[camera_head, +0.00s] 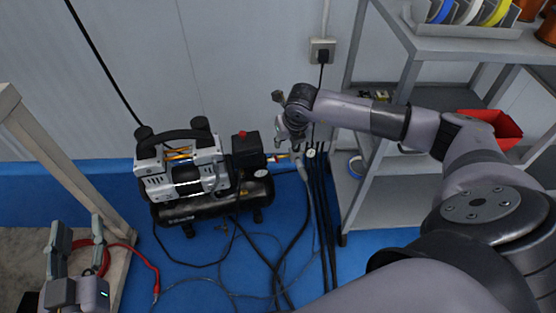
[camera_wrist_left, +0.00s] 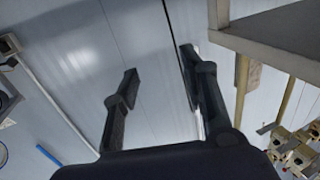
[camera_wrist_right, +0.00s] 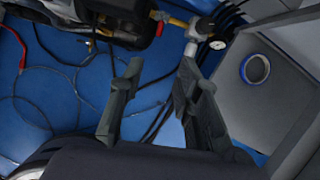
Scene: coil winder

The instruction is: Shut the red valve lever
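A small red part that looks like the valve lever (camera_wrist_right: 160,28) sits beside a yellow piece on the compressor's outlet line, near the top of the right wrist view. In the head view it shows as a small red and yellow spot (camera_head: 282,156) right of the compressor (camera_head: 184,168); its exact angle is too small to tell. My right gripper (camera_head: 279,112) is open and empty, above and near this outlet line. Its two fingers (camera_wrist_right: 160,75) point toward the fittings, apart from the lever. My left gripper (camera_head: 77,222) is open and empty at the lower left; its fingers also show in the left wrist view (camera_wrist_left: 158,62).
A pressure gauge (camera_head: 311,153) sits by the fittings. Black cables and hoses run over the blue floor. A grey shelf rack (camera_head: 385,190) with a red bin (camera_head: 507,131) stands right. A red hose (camera_head: 148,262) lies by the wooden table leg (camera_head: 50,150) at left.

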